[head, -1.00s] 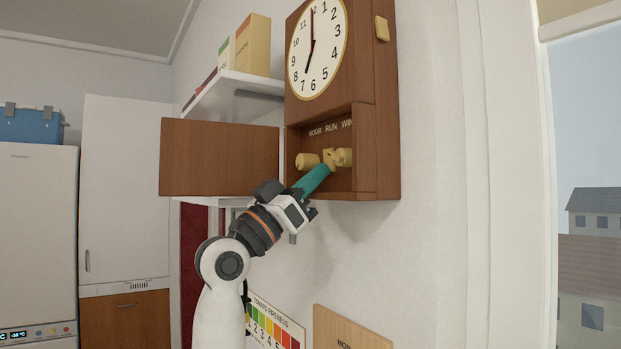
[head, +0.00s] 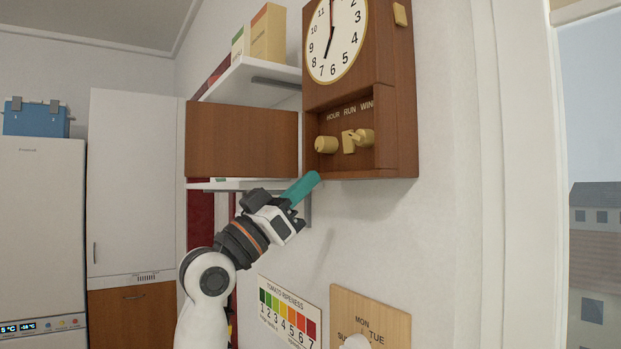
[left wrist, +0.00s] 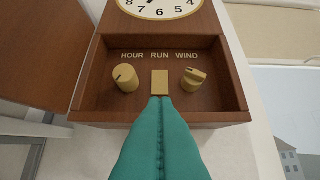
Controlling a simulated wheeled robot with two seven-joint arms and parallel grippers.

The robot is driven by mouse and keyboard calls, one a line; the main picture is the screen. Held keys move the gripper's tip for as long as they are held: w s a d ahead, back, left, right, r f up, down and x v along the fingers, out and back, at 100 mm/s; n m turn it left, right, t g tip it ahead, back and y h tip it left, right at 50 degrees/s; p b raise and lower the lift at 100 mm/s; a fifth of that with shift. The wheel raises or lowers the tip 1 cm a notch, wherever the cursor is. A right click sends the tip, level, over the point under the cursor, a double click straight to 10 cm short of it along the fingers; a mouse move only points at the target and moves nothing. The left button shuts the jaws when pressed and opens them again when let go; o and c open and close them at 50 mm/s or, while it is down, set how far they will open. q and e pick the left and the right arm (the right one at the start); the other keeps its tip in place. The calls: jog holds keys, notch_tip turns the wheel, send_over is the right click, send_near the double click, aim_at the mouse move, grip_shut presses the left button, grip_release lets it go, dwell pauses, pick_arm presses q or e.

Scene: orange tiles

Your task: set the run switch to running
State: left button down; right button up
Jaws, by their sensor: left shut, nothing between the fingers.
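The run switch (head: 348,141) is a small tan rectangular piece in the open compartment of the wooden wall clock (head: 395,110), under the word RUN. In the left wrist view the switch (left wrist: 160,83) sits between the HOUR knob (left wrist: 126,78) and the WIND knob (left wrist: 194,77). My left gripper (head: 314,178), with teal fingers, is shut and empty. It is just below and left of the compartment's lower edge in the head view. In the left wrist view its fingertips (left wrist: 161,98) overlap the switch's lower end; contact cannot be told. My right gripper is not in view.
The brown door (head: 242,140) of the clock's compartment stands open to the left. A white shelf (head: 250,82) with boxes is behind it. A tomato ripeness chart (head: 290,312) and a day board (head: 370,315) are lower on the wall.

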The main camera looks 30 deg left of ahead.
pick_arm(q)
jog(key=b+v, duration=0.1)
jog(key=v, duration=0.4)
jog(key=shift+f+b, duration=0.35)
jog(key=shift+b, duration=0.05)
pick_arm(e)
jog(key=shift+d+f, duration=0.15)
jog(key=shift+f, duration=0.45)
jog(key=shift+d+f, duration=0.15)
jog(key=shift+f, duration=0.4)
pick_arm(q)
jog(key=shift+s+a, duration=0.1)
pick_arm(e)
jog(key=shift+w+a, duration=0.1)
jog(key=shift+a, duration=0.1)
